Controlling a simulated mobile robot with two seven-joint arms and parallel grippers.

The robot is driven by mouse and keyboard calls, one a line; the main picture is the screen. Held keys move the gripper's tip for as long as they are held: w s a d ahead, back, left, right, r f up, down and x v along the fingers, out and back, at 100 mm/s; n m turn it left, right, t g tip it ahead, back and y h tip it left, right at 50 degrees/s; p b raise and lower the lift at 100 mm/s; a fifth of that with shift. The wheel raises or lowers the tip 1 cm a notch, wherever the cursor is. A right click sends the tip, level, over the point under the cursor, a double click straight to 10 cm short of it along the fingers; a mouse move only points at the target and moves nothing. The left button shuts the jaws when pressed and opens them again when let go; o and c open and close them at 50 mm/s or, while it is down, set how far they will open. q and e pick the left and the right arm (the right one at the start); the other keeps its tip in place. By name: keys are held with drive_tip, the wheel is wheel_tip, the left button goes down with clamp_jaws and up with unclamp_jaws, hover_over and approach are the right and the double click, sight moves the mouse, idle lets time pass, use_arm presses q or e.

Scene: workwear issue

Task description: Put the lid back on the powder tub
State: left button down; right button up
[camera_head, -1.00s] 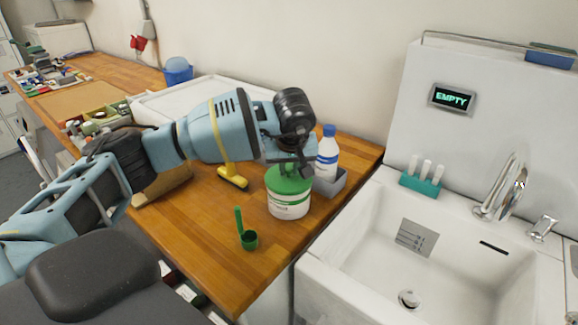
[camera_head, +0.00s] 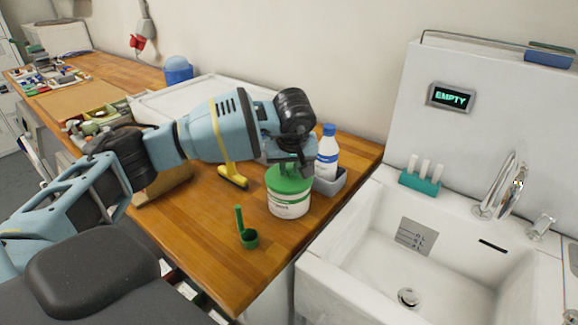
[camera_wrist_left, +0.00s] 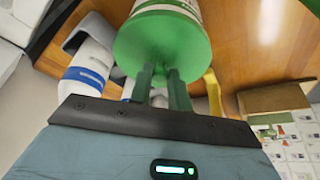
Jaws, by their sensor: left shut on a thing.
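The powder tub (camera_head: 289,206) is white with green print and stands upright on the wooden worktop near its right end. The green lid (camera_head: 287,182) sits over its top and looks level, with no gap that I can make out. My left gripper (camera_head: 291,167) is above the tub, pointing down, shut on the lid. In the left wrist view, its two fingers (camera_wrist_left: 159,80) hold the middle of the round green lid (camera_wrist_left: 150,40), and part of the white tub (camera_wrist_left: 180,6) shows beyond. The fingertips are partly hidden in the head view. My right gripper is not in view.
A blue-capped white bottle (camera_head: 327,158) stands in a grey holder (camera_head: 331,183) close behind the tub. The sink (camera_head: 385,270) is at the right. The front worktop is mostly clear.

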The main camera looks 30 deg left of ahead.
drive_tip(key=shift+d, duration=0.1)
use_arm(q)
drive_tip(key=c, duration=0.7)
unclamp_jaws()
drive_tip(key=shift+c, duration=0.2)
drive_tip(key=shift+r, duration=0.45)
drive_tip(key=shift+r+p, duration=0.75)
drive_tip(key=shift+r, duration=1.2)
drive_tip(key=shift+r+p, duration=0.35)
drive_tip(key=shift+r, duration=0.8)
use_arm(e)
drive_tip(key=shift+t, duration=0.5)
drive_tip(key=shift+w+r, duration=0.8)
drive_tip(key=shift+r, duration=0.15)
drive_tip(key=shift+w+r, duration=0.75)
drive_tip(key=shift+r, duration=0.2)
use_arm(q)
drive_tip(key=shift+c, duration=0.3)
